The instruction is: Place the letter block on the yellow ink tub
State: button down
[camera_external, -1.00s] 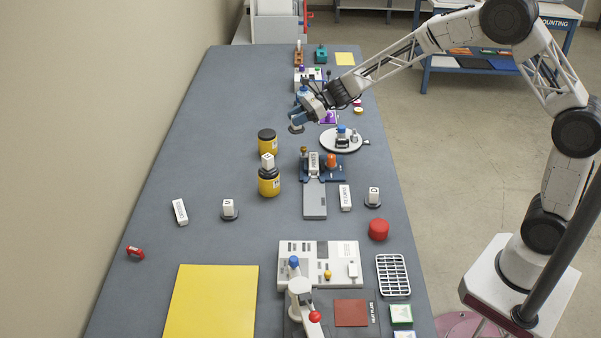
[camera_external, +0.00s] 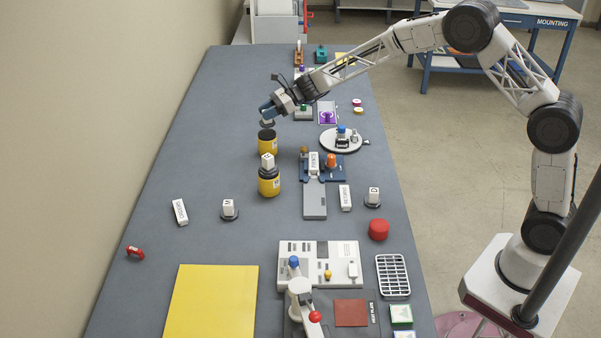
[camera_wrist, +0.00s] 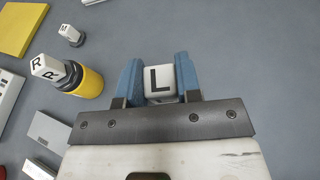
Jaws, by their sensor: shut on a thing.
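My gripper (camera_external: 268,112) is shut on a white letter block marked L (camera_wrist: 160,80), held between its blue fingers in the wrist view. A grey disc shows under the fingers in the external view. The gripper hangs just above and behind a yellow ink tub with a dark lid (camera_external: 267,146); a small gap seems to show between disc and lid. This tub does not show in the wrist view. A second yellow tub (camera_external: 269,187) stands nearer the camera with a white R block (camera_external: 267,161) on top; it also shows in the wrist view (camera_wrist: 88,83).
White blocks on dark round bases stand left (camera_external: 228,205) and right (camera_external: 374,194) of the near tub. A blue fixture (camera_external: 345,168) and a round white plate (camera_external: 331,140) lie to the right.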

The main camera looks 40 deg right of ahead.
jog(key=shift+w, duration=0.2)
jog(key=shift+f, duration=0.1)
jog(key=shift+f, duration=1.6)
jog(key=shift+f, duration=0.15)
jog(key=c, duration=0.8)
grip_release()
jog(key=v, duration=1.2)
jog(key=shift+s, duration=0.1)
